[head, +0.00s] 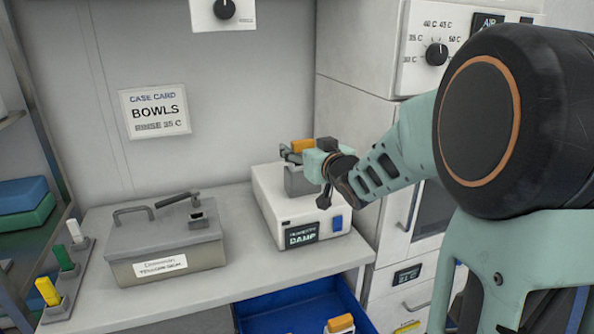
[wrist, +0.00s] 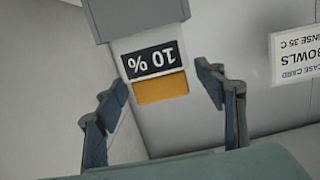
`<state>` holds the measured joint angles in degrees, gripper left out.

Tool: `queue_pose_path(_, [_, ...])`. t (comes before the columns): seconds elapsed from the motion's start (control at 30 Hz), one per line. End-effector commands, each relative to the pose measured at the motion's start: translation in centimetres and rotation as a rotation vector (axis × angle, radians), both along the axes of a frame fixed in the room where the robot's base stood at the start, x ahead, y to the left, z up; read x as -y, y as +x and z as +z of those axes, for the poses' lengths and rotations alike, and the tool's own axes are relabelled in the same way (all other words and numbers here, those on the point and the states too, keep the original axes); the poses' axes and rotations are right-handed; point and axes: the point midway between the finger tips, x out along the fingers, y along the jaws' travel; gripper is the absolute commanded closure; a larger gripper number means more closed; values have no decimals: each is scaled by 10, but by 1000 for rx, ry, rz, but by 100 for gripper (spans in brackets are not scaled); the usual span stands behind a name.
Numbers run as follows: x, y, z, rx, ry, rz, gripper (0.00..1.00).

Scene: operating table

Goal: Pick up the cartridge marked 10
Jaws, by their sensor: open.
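The cartridge marked 10 % has a white body, a black label (wrist: 152,61) and an orange end (wrist: 161,87). In the wrist view it appears upside down, between my fingers, with a visible space on each side. Its orange top also shows in the head view (head: 302,146), above the grey holder (head: 299,181) on the white device. The cartridge's other end is hidden in the holder. My gripper (wrist: 162,80) is open around the orange end and holds nothing. In the head view my gripper (head: 304,153) is at the holder, partly hiding the cartridge.
The white device (head: 270,197) stands on the grey counter (head: 235,262). A lidded grey metal box (head: 140,249) is left of it. Below, an open blue drawer (head: 285,308) holds another orange-topped cartridge (head: 341,323). A bowls card (head: 155,111) hangs on the wall.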

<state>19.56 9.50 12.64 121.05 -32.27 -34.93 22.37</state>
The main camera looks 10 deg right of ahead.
Motion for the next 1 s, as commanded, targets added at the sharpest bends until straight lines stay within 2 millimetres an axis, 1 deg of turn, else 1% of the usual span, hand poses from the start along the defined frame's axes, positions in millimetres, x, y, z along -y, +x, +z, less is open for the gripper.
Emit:
queue_pose_path(0.1, [-1,6,-1,1,1,0,36])
queue_pose_path(0.3, [-1,6,0,1,0,0,36])
queue_pose_path(0.8, [-1,6,0,1,0,-1,91])
queue_pose_path(0.83, [-1,6,0,2,0,0,93])
queue_pose_path(1.0, [-1,6,0,2,0,-1,93])
